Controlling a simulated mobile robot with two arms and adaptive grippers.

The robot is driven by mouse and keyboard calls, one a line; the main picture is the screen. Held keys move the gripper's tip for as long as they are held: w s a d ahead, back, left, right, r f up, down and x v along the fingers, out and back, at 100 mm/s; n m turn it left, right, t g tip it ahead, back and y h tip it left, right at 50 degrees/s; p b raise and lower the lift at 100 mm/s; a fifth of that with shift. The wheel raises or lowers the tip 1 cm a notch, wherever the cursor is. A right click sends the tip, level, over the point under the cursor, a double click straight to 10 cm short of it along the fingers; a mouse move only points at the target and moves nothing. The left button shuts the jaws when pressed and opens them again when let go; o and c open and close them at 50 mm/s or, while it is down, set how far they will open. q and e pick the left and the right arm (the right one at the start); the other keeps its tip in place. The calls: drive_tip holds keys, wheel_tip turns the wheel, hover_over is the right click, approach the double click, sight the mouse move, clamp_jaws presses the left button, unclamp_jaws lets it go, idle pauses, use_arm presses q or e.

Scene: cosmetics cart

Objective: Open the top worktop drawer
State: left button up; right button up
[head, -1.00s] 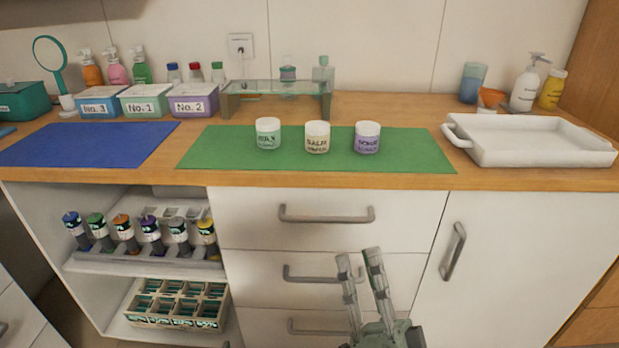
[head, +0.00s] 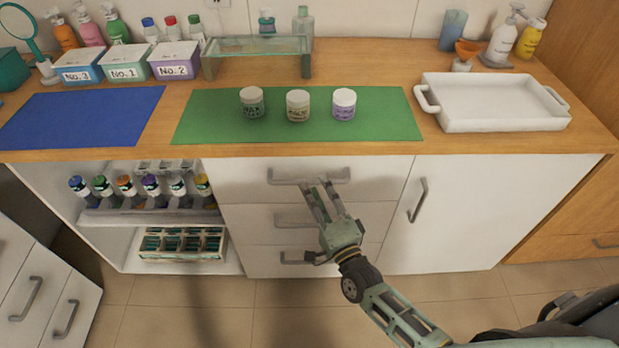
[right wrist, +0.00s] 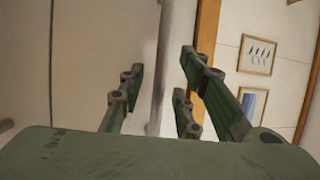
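The top worktop drawer (head: 240,176) is a white front just under the wooden worktop, and it looks shut. Its grey bar handle (head: 280,176) runs horizontally. My right gripper (head: 317,185) reaches up from the lower right, with its two fingers apart and their tips at the right half of this handle. I cannot tell whether they touch it. In the right wrist view the fingers (right wrist: 160,85) are also spread, with a pale grey upright strip showing between them. My left gripper is not in view.
Two more drawers (head: 240,262) with handles lie below, and a white cupboard door (head: 450,215) is to the right. Open shelves with bottles (head: 150,187) stand left. Three jars (head: 298,106) stand on the green mat (head: 385,125) above; a white tray (head: 495,125) is at right.

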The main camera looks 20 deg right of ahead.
sight(311, 180)
drive_tip(key=shift+x, duration=1.75)
drive_tip(key=shift+c, duration=0.2)
clamp_jaws()
